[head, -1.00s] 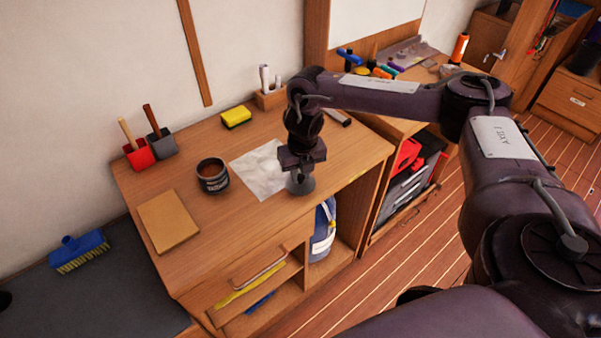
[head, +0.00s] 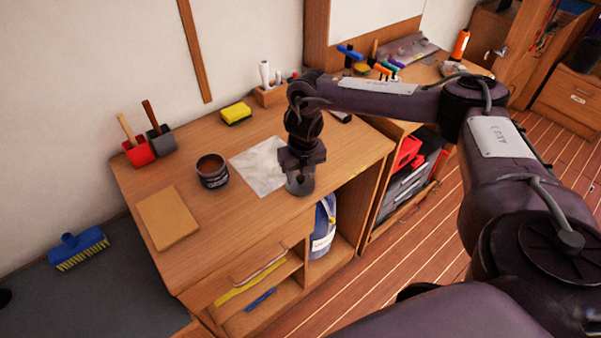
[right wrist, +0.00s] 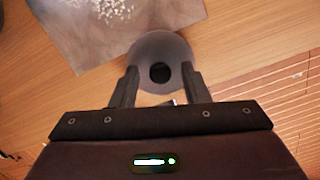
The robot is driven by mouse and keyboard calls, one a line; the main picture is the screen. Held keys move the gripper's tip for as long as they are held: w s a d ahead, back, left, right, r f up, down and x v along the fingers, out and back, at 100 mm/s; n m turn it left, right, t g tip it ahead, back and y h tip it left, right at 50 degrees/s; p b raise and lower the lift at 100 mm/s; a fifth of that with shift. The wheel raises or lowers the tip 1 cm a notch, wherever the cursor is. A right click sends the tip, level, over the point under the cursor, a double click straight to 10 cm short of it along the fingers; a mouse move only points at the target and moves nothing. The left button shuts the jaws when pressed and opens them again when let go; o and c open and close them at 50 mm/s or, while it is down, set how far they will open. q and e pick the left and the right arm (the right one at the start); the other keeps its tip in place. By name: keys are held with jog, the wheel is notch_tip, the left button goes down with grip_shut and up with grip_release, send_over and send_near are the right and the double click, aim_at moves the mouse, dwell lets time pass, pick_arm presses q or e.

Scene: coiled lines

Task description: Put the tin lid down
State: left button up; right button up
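The grey round tin lid (head: 306,187) is at the front right of the desk top, by the right corner of the white sheet (head: 258,168). It looks to be lying flat on the wood. In the right wrist view the tin lid (right wrist: 160,48) has a dark round knob in its middle. My right gripper (head: 302,178) points straight down over it. In the right wrist view the fingers of my right gripper (right wrist: 160,78) stand apart, one each side of the knob, with grey lid showing between. The dark tin (head: 213,172) stands left of the sheet. My left gripper is not in view.
A tan board (head: 167,218) lies at the desk's front left. A yellow sponge (head: 236,114), red and grey holders with brushes (head: 140,153) and a wooden block with white tubes (head: 268,95) stand along the back. The desk's front edge is close to the lid.

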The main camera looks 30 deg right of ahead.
jog(key=shift+r+p, duration=0.4)
jog(key=shift+r, duration=0.6)
jog(key=r, duration=0.4)
jog(key=r+b, duration=0.1)
jog(key=r, duration=0.1)
jog(key=shift+s+a, duration=0.1)
jog(key=shift+s, duration=0.25)
notch_tip(320, 180, up, 5)
jog(key=p, duration=0.2)
send_over(301, 179)
jog(key=s, duration=0.1)
jog(key=shift+a, duration=0.1)
